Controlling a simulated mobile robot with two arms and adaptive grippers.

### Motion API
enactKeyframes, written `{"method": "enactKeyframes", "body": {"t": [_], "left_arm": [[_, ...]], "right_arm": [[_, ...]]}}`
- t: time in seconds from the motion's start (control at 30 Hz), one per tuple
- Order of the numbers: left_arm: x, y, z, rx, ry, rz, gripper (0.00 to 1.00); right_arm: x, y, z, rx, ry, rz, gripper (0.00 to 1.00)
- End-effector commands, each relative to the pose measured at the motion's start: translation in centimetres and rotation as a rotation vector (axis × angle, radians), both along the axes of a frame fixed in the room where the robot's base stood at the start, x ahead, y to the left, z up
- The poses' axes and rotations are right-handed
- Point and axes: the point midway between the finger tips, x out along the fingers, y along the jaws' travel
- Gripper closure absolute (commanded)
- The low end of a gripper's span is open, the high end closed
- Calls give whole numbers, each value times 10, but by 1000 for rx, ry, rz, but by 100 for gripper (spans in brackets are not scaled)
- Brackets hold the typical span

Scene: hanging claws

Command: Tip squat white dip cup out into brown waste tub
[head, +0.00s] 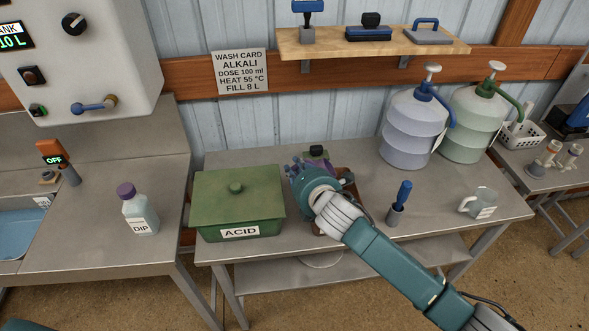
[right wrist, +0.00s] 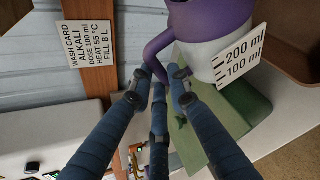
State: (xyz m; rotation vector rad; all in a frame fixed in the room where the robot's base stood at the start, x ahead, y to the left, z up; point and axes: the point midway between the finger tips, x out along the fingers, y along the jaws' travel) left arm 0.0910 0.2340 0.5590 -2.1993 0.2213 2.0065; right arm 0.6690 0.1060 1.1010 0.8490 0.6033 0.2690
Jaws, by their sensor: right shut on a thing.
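My right gripper (head: 303,172) is shut on the purple handle of the dip cup. In the right wrist view its fingers (right wrist: 160,85) close around that handle. The cup (right wrist: 203,54) has a white body, a purple upper part and a tag marked 200 ml and 100 ml. It looks strongly tilted, but its mouth is cut off by the frame. In the head view the cup is mostly hidden behind the gripper. The brown waste tub (right wrist: 298,35) shows beside the cup in the right wrist view; in the head view it is largely hidden by my arm. My left gripper is out of view.
A green lidded tub (head: 238,205) labelled ACID stands left of the gripper. A DIP bottle (head: 139,212) stands on the left counter. A blue-handled tool (head: 400,200), a mug (head: 480,203) and two pump jugs (head: 412,125) are to the right. A shelf (head: 370,45) hangs above.

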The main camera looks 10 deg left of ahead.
Motion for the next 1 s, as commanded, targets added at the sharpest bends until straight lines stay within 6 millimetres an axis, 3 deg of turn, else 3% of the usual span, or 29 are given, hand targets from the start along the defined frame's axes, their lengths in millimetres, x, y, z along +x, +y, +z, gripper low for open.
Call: {"method": "enactKeyframes", "body": {"t": [1.0], "left_arm": [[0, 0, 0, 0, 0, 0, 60]], "right_arm": [[3, -8, 6, 156, 49, 1, 100]]}}
